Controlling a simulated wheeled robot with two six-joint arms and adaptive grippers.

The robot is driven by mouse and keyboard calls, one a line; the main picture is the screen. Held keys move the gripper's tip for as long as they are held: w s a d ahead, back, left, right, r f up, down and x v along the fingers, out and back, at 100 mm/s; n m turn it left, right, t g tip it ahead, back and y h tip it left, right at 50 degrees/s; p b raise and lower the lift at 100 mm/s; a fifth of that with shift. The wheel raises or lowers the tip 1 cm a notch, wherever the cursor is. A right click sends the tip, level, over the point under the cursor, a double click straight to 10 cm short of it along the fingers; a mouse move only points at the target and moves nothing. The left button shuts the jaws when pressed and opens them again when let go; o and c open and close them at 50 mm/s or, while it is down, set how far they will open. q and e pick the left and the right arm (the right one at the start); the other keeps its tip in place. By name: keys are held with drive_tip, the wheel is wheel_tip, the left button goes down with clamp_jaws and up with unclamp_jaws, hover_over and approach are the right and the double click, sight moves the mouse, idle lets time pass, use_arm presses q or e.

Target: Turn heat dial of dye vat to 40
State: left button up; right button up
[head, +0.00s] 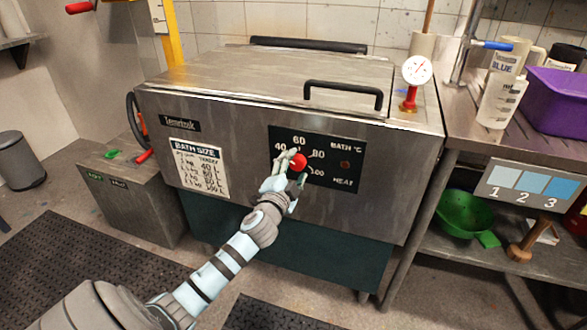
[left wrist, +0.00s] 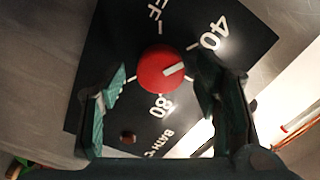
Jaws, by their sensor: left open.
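The dye vat (head: 290,110) is a steel box with a black heat panel (head: 345,165) on its front. The red heat dial (head: 299,161) sits on the panel among 40, 60, 80 and 100. In the left wrist view the dial (left wrist: 158,70) has a white pointer directed right and slightly up, below the 40 mark. A fingertip covers the scale just beyond it. My left gripper (head: 288,163) is open at the dial. In the wrist view its green fingers (left wrist: 163,72) stand on either side of the dial; I cannot tell whether they touch. My right gripper is out of view.
A black lid handle (head: 343,92) projects above the panel, and a red-stemmed gauge (head: 412,80) stands at the right. A steel bench (head: 540,145) with bottles and a purple bin (head: 555,98) is close on the right. A grey box (head: 130,195) stands left.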

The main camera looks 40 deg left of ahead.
use_arm(q)
drive_tip(key=shift+s, duration=0.1)
drive_tip(key=v, duration=1.2)
